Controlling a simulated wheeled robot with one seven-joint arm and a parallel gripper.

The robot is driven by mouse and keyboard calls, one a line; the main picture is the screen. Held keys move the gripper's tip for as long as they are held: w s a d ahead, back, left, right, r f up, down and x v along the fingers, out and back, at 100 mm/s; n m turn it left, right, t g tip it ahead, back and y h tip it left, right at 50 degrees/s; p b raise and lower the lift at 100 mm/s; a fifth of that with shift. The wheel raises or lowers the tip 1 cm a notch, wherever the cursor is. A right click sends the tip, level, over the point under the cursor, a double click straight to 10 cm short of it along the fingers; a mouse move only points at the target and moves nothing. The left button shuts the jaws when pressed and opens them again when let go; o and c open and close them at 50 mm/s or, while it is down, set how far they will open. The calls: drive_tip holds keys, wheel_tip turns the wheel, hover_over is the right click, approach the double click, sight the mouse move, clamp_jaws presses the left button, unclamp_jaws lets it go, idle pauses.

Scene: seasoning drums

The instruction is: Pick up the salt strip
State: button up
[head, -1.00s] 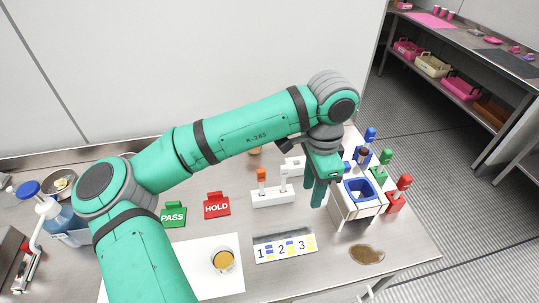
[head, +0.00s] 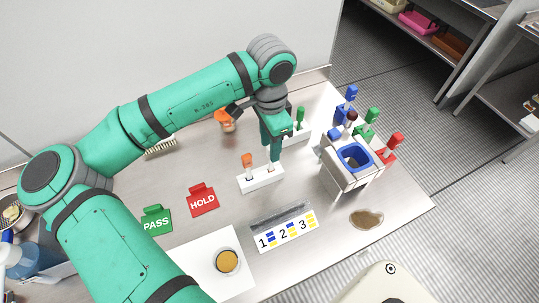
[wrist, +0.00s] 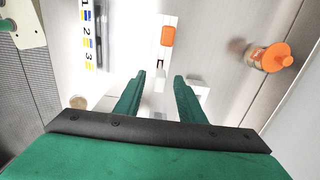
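A white holder block (head: 261,180) stands on the steel table, and it also shows in the wrist view (wrist: 164,47). An orange-topped strip (head: 247,161) stands in its left part. In the wrist view this orange top (wrist: 168,36) lies beyond my fingertips. A small white piece (wrist: 159,76), perhaps the top of the white strip at the block's other end, shows between the fingers. I can read no salt label. My gripper (head: 272,150) points down over the block's right end. Its fingers (wrist: 159,78) are apart, and I see no contact.
A second block holds a green-topped strip (head: 300,116) behind my gripper. A white box with a blue-rimmed opening (head: 354,156) stands right, near blue, green and red pieces. An orange-capped jar (wrist: 272,57), HOLD sign (head: 202,199), PASS sign (head: 156,219) and numbered card (head: 286,232) are nearby.

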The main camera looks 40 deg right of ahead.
drive_tip(key=shift+s+d+f, duration=0.1)
drive_tip(key=shift+s+f, duration=0.05)
drive_tip(key=shift+f, duration=2.55)
clamp_jaws()
